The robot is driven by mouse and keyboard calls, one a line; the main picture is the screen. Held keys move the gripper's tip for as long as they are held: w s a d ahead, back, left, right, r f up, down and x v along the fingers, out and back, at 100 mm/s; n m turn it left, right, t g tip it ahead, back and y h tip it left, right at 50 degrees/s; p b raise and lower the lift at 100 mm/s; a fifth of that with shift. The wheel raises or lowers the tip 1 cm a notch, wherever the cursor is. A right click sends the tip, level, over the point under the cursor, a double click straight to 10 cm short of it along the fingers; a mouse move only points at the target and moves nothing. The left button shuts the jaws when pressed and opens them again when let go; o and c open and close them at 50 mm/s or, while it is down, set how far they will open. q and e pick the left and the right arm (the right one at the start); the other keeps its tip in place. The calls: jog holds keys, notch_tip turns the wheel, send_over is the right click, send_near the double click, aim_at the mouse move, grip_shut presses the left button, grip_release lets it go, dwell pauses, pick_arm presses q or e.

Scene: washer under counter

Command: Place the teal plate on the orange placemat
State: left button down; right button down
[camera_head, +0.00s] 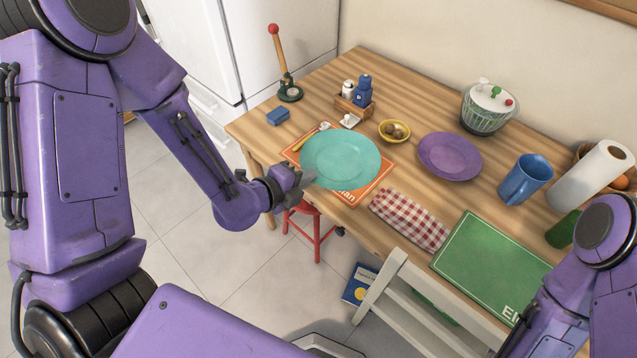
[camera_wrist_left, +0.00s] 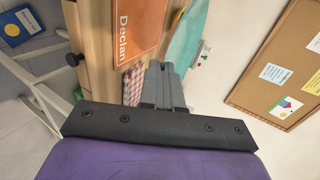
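The teal plate (camera_head: 340,158) appears over the orange placemat (camera_head: 352,199), hiding much of it. My left gripper (camera_head: 309,179) is at the plate's near-left rim, its fingers close together on the rim. In the left wrist view the plate (camera_wrist_left: 187,45) shows nearly edge-on at the fingertips (camera_wrist_left: 165,70). There it stands off from the placemat (camera_wrist_left: 139,27), a little above it. The placemat bears the name "Declan". My right arm shows at the lower right, but its gripper is out of view.
Around the placemat are cutlery (camera_head: 307,139), a checked napkin (camera_head: 410,219), a yellow bowl (camera_head: 394,131) and a purple plate (camera_head: 450,156). A red stool (camera_head: 316,236) is below the table edge.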

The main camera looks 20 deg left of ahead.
aim_at(312, 167)
pick_arm(q)
jog(key=w, duration=0.1)
jog(key=w+f, duration=0.1)
jog(key=w, duration=0.1)
jog(key=w+f+p, duration=0.1)
jog(key=shift+w+a+f, duration=0.15)
jog(key=shift+w+a, duration=0.2)
jog(key=shift+w, duration=0.05)
jog(key=w+f, duration=0.2)
jog(key=f, duration=0.1)
jog(key=w+f, duration=0.2)
jog(key=shift+a, duration=0.3)
jog(key=f+p, duration=0.1)
jog(key=f, duration=0.2)
jog(key=shift+w+f, duration=0.2)
jog(key=c, duration=1.8)
grip_release()
jog(key=shift+f, duration=0.1)
jog(key=shift+o, duration=0.9)
jog(key=shift+s, duration=0.1)
